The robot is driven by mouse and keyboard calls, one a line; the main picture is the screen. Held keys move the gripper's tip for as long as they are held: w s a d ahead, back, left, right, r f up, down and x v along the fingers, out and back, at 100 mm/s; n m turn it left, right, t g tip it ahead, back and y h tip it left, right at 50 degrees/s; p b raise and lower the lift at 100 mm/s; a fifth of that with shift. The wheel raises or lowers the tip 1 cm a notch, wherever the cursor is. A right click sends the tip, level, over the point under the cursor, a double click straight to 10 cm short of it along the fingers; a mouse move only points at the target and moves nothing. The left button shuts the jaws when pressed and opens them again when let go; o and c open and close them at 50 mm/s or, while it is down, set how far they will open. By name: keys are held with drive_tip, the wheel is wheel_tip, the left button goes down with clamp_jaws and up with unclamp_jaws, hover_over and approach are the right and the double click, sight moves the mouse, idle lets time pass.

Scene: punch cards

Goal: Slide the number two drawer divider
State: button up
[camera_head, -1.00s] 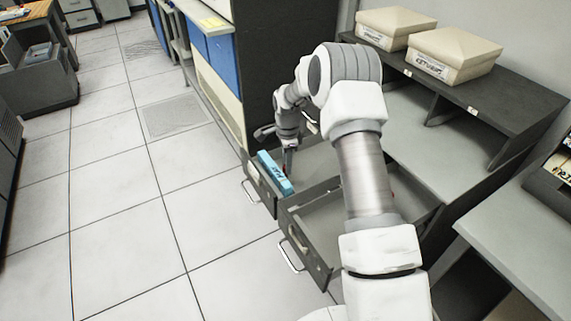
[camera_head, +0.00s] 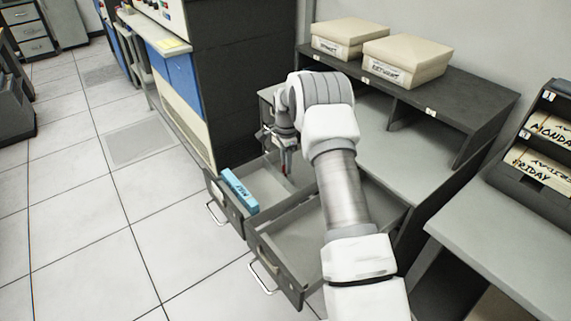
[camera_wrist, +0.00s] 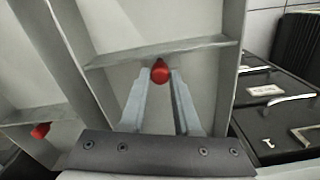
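A drawer divider (camera_wrist: 105,58), a grey plate with a red knob (camera_wrist: 160,71), spans the pulled-out drawer in the wrist view. My gripper (camera_wrist: 160,76) has one finger on each side of this knob, at the fingertips. The gaps are too small to tell whether the fingers press on it. In the head view my gripper (camera_head: 284,168) reaches down into the left open drawer (camera_head: 222,210), behind a blue card block (camera_head: 239,191) at its front. I cannot read a drawer number. A second red knob (camera_wrist: 40,130) shows in the neighbouring compartment, left in the wrist view.
A second open drawer (camera_head: 277,270) lies to the right, under my arm. A dark shelf unit (camera_head: 455,105) with two beige boxes (camera_head: 405,62) stands behind. A grey desk (camera_head: 500,235) is at right.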

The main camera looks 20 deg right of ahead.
drive_tip(key=o, duration=0.4)
drive_tip(key=shift+a, duration=0.1)
drive_tip(key=shift+c, duration=0.2)
wheel_tip(320, 180, up, 18)
drive_tip(key=p, duration=0.1)
drive_tip(key=shift+f, duration=0.25)
